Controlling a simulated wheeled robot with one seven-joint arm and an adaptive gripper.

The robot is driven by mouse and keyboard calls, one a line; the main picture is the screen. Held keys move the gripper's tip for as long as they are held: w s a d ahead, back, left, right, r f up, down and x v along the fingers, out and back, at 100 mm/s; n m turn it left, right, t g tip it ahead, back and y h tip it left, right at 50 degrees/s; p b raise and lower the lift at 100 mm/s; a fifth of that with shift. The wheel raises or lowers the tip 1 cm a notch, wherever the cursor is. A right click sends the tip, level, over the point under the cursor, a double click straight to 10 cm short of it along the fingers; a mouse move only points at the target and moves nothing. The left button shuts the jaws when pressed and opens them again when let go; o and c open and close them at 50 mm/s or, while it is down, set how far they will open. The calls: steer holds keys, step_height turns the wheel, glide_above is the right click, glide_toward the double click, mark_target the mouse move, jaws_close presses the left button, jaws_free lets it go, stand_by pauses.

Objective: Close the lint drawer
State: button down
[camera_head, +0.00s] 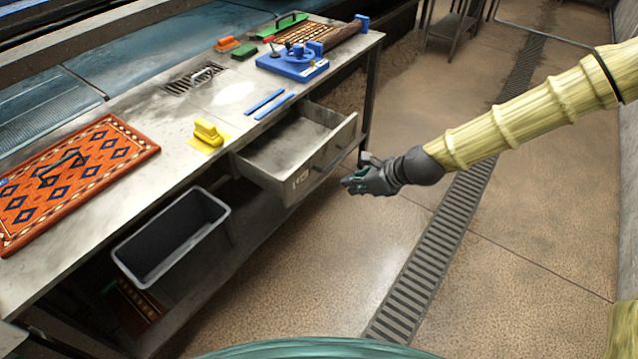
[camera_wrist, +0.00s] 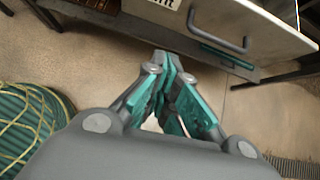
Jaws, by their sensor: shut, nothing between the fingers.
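The lint drawer (camera_head: 300,152) is a grey metal drawer under the steel table, pulled well out, with its empty inside showing. Its front panel carries a label and a bar handle (camera_head: 333,158). In the wrist view the drawer front (camera_wrist: 235,25) and the handle (camera_wrist: 220,35) lie at the top, beyond the fingertips. My gripper (camera_head: 350,181) is beside the right end of the drawer front, on the outer side and near the handle. It also shows in the wrist view (camera_wrist: 165,62), with its teal fingers together and empty. I see no contact with the drawer.
The steel table (camera_head: 190,165) bears a patterned rug (camera_head: 75,180), a yellow brush (camera_head: 208,134), blue strips (camera_head: 268,103) and a blue device (camera_head: 292,63). A dark bin (camera_head: 172,236) stands on the lower shelf. The floor with a drain grate (camera_head: 440,235) is clear in front.

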steer(key=w+r, duration=0.1)
steer(key=p, duration=0.2)
glide_toward(309, 182)
step_height(309, 182, down, 3)
steer(key=s, duration=0.1)
steer(key=shift+w+a+f+m+p, duration=0.1)
steer(key=shift+w+a+m+p, duration=0.25)
steer(key=shift+w+a, duration=0.95)
steer(key=shift+a, duration=0.1)
